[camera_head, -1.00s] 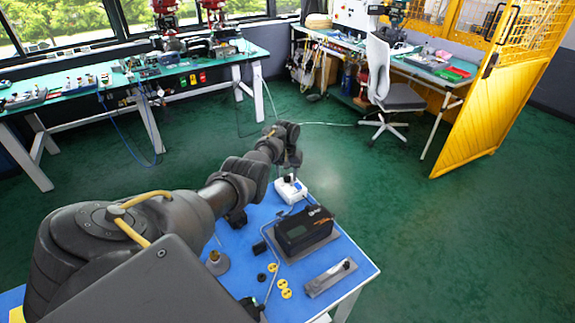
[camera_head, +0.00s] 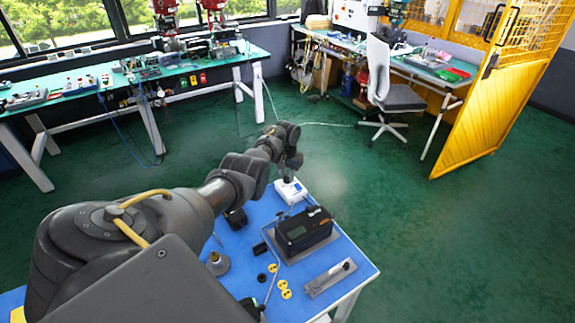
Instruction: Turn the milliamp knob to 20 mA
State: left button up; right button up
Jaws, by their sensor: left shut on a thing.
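A small white box (camera_head: 291,193) with a dark knob (camera_head: 289,180) on top stands at the far edge of the blue table; it appears to be the milliamp source. My left gripper (camera_head: 290,174) points down at the knob from above and is shut on it. The gripper hides most of the knob and its fingertips are small, so the knob's setting cannot be read. My right gripper is not in view.
A black positioner box (camera_head: 304,232) sits on a grey plate on the blue table (camera_head: 345,254). A grey bracket (camera_head: 330,279), yellow discs (camera_head: 284,288) and a brass-topped part (camera_head: 216,262) lie nearer. Green floor is clear beyond the table.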

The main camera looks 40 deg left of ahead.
pick_arm(q)
jog(key=m, duration=0.4)
jog(key=shift+m, duration=0.3)
jog(key=m+b, duration=0.1)
jog(key=m, duration=0.4)
jog(key=shift+f, duration=0.15)
jog(key=m+b, duration=0.2)
jog(key=m, duration=0.4)
jog(key=shift+f, duration=0.1)
jog(key=m+b, duration=0.2)
jog(key=m, duration=0.2)
jog(key=shift+b, duration=0.35)
jog(key=shift+s+d+m, duration=0.1)
jog(key=shift+m, duration=0.7)
jog(key=shift+f+b, duration=0.1)
jog(key=shift+b, duration=0.25)
jog(key=o, duration=1)
jog(key=shift+r, duration=0.2)
